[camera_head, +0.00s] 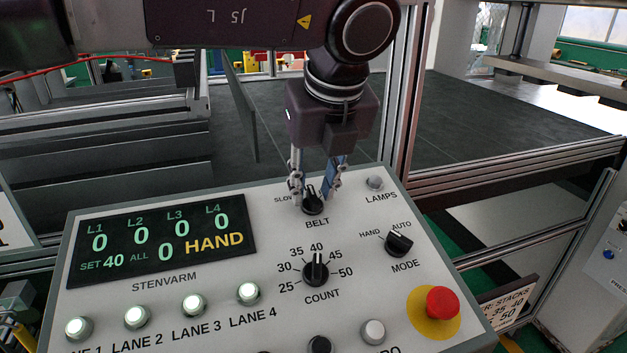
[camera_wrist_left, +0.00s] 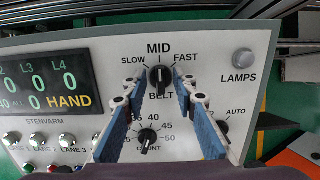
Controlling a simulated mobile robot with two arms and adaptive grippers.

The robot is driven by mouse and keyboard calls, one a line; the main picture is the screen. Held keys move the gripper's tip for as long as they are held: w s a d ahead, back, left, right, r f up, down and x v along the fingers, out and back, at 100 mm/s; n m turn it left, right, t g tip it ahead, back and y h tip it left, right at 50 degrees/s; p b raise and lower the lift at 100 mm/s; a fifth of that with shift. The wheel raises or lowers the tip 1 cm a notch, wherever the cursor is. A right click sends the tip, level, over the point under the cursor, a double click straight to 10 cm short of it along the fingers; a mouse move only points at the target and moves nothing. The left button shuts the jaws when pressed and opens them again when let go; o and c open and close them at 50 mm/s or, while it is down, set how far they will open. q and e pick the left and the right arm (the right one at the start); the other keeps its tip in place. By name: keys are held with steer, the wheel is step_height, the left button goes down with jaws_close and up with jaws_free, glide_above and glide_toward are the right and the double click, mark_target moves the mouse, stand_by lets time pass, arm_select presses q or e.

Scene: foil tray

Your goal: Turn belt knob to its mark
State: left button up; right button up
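The black BELT knob (camera_head: 314,207) is on the sloping control panel (camera_head: 385,290), near its top edge. In the left wrist view the BELT knob (camera_wrist_left: 159,79) has its white pointer line roughly upward, toward the word MID, between SLOW and FAST. My left gripper (camera_head: 317,197) points down over the knob, with a finger at each side of it. In the left wrist view my left gripper (camera_wrist_left: 156,88) is open, its blue-padded fingers apart with gaps beside the knob. I cannot tell whether the fingertips reach down around the knob. My right gripper is not in view.
The COUNT knob (camera_head: 316,270) is below, the MODE knob (camera_head: 398,244) to the right, the LAMPS button (camera_head: 375,183) above right. A red emergency button (camera_head: 442,303) stands at lower right. The display (camera_head: 160,240) reads HAND. A metal frame post (camera_head: 408,110) rises behind the panel.

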arm_select(q)
steer(key=shift+w+f, duration=0.15)
steer(key=shift+f, duration=0.25)
steer(key=shift+c, duration=0.6)
jaws_close()
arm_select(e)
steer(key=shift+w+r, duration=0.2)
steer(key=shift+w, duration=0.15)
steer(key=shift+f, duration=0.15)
